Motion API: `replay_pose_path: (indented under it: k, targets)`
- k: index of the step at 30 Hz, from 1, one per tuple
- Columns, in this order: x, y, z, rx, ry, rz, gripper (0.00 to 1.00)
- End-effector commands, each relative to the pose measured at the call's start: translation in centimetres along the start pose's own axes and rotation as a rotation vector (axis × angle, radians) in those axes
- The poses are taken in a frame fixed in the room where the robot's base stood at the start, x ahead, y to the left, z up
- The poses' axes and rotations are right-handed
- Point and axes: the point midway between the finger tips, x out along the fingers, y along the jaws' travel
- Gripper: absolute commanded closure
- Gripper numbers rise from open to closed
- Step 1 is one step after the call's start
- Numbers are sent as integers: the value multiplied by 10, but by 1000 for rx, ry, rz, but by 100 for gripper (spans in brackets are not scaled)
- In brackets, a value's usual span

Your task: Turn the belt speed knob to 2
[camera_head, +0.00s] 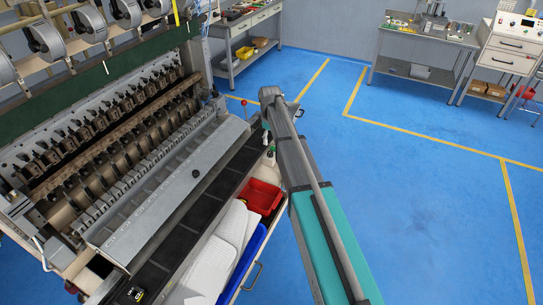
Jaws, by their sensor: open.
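I cannot make out a belt speed knob or a number scale in this view. The coil winder (160,185) fills the left side, with a long grey cover along its front. A small round black part (195,174) sits on that cover; I cannot tell what it is. My grey and teal arm rises from the bottom centre to beside the winder's far end. My gripper is not visible at its end.
A red bin (263,197), white sheets (217,258) and a blue tray (249,262) lie along the winder's right side. Workbenches (428,40) and a white cabinet with a control panel (514,40) stand at the back. The blue floor (420,200) at right is clear.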

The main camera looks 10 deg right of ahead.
Motion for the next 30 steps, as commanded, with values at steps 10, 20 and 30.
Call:
replay_pose_path:
  k: [10, 20, 30]
  targets:
    - [31, 0, 0, -1, 0, 0, 28]
    - [55, -1, -1, -1, 0, 0, 28]
    - [73, -1, -1, -2, 0, 0, 28]
